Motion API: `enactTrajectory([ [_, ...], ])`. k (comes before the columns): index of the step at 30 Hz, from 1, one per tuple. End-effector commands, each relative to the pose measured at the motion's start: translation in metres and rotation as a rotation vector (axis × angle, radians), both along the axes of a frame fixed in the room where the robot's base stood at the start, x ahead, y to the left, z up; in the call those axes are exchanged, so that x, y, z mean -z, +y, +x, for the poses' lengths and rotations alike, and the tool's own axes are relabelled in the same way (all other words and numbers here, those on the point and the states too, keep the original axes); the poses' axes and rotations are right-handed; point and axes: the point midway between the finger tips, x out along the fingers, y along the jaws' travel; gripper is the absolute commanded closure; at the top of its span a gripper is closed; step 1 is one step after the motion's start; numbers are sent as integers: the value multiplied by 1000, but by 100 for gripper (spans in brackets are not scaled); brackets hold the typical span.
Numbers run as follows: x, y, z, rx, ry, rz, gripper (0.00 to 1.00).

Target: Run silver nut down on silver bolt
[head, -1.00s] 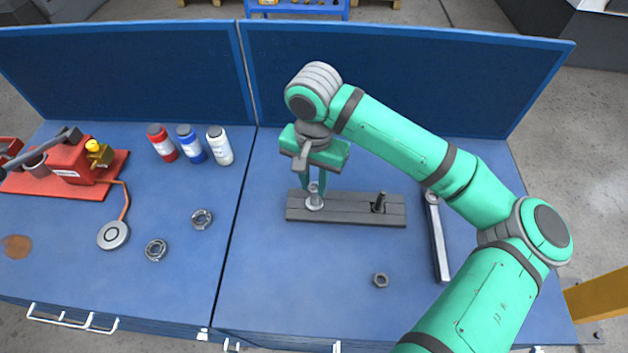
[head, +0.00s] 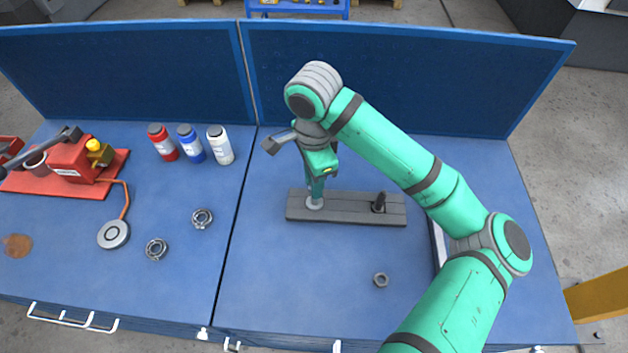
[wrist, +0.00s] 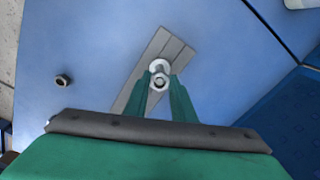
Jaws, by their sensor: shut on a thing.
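The silver bolt (wrist: 159,66) stands upright at the left end of a grey slotted bar; its round base (head: 314,204) shows below my fingers in the head view. The silver nut (wrist: 160,82) is around the bolt, between my fingertips in the wrist view. My gripper (head: 316,194) points down over the bolt and is shut on the nut. In the head view the nut and most of the bolt are hidden by the fingers. The exact height of the nut on the thread cannot be told.
A dark bolt (head: 379,204) stands at the bar's (head: 345,210) right end. A loose dark nut (head: 381,280) lies in front. Bottles (head: 192,146) and bearings (head: 157,249) stand left.

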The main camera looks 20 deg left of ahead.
Motion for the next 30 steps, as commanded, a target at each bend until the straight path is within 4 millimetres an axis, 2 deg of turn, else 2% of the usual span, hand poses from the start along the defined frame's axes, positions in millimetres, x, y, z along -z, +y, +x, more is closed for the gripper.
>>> enactTrajectory([
  [7, -1, 1, 1, 235, -3, 1, 100],
  [16, -1, 1, 1, 271, -2, 2, 100],
  [17, -1, 1, 1, 271, -2, 2, 75],
  [18, -1, 1, 1, 271, -2, 2, 68],
  [30, 0, 1, 1, 268, -1, 0, 68],
])
